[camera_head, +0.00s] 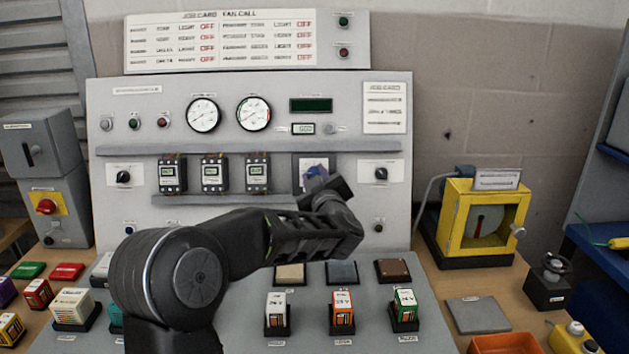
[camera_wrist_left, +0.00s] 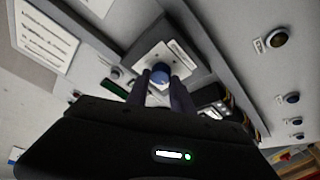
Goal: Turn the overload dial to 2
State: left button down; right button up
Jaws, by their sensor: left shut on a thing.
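The overload dial appears to be the blue knob (camera_head: 313,176) on a pale plate (camera_head: 301,164) on the grey panel, right of the contactors. My left gripper (camera_head: 318,184) reaches it from the front and hides most of it. In the left wrist view the blue knob (camera_wrist_left: 160,73) sits between the fingertips of the left gripper (camera_wrist_left: 162,80), which is shut on it. The pale plate (camera_wrist_left: 172,52) shows behind it. The dial's numbers and pointer cannot be read. My right gripper is not in view.
Several contactors (camera_head: 214,174) stand left of the dial, and a black selector knob (camera_head: 381,174) is to its right. Two gauges (camera_head: 203,114) and a dark display (camera_head: 311,105) are above. A yellow-framed box (camera_head: 482,222) stands on the bench at right. Coloured blocks (camera_head: 343,309) stand on the sloped desk below.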

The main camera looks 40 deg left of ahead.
pick_arm(q)
jog(key=n+g, duration=0.1)
jog(key=n, duration=0.2)
jog(key=n+g+p, duration=0.1)
jog(key=n+g, duration=0.1)
jog(key=n, duration=0.2)
jog(key=shift+w+d+r+y, duration=0.15)
jog(key=shift+y, duration=0.15)
jog(key=shift+n, duration=0.3)
jog(key=c, duration=1.1)
grip_release()
jog(key=v, duration=0.7)
jog(key=shift+d+b, duration=0.3)
jog(key=shift+b, duration=0.05)
jog(key=shift+r, duration=0.1)
